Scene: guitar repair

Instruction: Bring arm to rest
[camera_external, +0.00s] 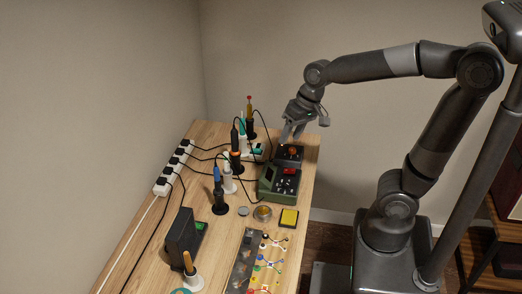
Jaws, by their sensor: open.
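The orange knob (293,151) sits on top of a small dark box (288,160) near the far right end of the workbench. My gripper (291,137) is above and just behind the knob, pointing down, with its fingers apart and nothing seen between them. The fingertips look close to the knob, but I cannot tell whether they touch it. The knob is too small in the view to read its setting or any low mark.
A green station (270,196) with a red display stands in front of the dark box. Soldering irons in stands, including an orange-ringed one (236,150), are to the left with loose black cables. A white power strip (173,169) lies along the left. A yellow sponge (289,218) is nearer.

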